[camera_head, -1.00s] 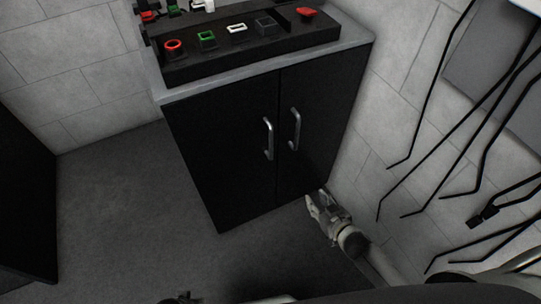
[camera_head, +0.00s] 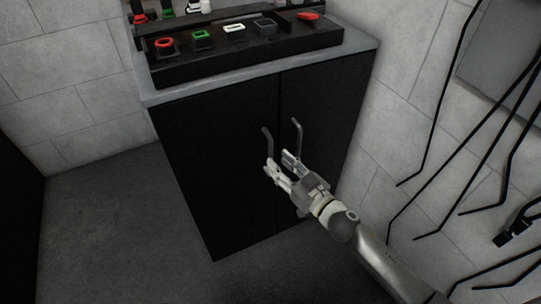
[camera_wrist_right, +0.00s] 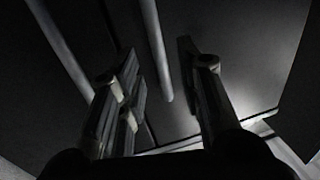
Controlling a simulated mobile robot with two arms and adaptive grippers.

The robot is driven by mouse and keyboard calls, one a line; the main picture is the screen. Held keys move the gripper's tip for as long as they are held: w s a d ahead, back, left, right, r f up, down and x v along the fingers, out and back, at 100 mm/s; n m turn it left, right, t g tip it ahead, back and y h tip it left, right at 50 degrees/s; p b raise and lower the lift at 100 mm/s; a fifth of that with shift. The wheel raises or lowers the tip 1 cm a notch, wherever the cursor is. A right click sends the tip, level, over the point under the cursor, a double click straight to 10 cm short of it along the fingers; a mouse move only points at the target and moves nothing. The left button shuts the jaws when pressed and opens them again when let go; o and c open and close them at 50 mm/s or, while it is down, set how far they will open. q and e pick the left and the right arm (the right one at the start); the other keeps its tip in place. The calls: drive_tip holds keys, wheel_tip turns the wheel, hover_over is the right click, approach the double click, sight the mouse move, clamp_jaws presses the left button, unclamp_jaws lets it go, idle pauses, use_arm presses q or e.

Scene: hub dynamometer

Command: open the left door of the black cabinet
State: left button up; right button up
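The black cabinet (camera_head: 210,190) stands upright with both doors shut. The left door's bar handle (camera_head: 267,140) and the right door's handle (camera_head: 298,134) stand side by side near the seam. My right gripper (camera_head: 279,164) is open in front of them, its fingers overlapping the lower ends of the handles. In the wrist view one handle (camera_wrist_right: 155,45) shows between the open fingers, with no visible grip on it, and another handle (camera_wrist_right: 60,50) lies left of them. I cannot tell for sure which handle is between the fingers. My left gripper is not in view.
A grey countertop (camera_head: 255,80) carries a control box (camera_head: 240,54) with coloured buttons. Black cables (camera_head: 437,110) hang along the wall at right. A dark object (camera_head: 20,200) stands at the left edge. The floor (camera_head: 110,220) before the cabinet's left side is clear.

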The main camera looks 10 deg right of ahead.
sight(272, 157)
drive_tip(key=x, duration=0.3)
drive_tip(key=shift+w+a, duration=0.2)
drive_tip(key=shift+w, duration=0.15)
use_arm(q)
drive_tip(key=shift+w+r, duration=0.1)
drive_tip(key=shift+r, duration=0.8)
use_arm(e)
drive_tip(key=shift+w+a, duration=0.25)
drive_tip(key=shift+w, duration=0.3)
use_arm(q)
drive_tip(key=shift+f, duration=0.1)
use_arm(e)
clamp_jaws()
